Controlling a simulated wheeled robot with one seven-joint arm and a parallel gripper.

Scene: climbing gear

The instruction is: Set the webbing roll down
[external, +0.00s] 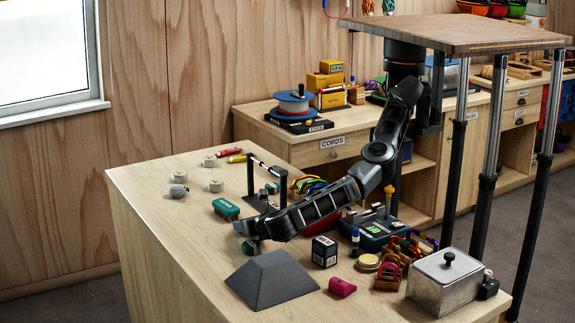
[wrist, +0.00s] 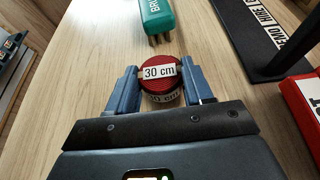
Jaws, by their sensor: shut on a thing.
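The webbing roll (wrist: 158,88) is a small red disc with a white "30 cm" band. It sits between the two blue fingers of my gripper (wrist: 159,70), which is shut on it in the wrist view. In the external view my gripper (external: 248,240) is low over the left part of the wooden table (external: 165,220); the roll is not clearly seen there. I cannot tell whether the roll touches the tabletop.
A green brush (wrist: 157,14) lies just beyond the roll. A black stand (external: 266,195) is to the right, and a grey pyramid block (external: 270,280) is in front. Several small pale rolls (external: 216,186) lie farther back. Bare wood is free on the left.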

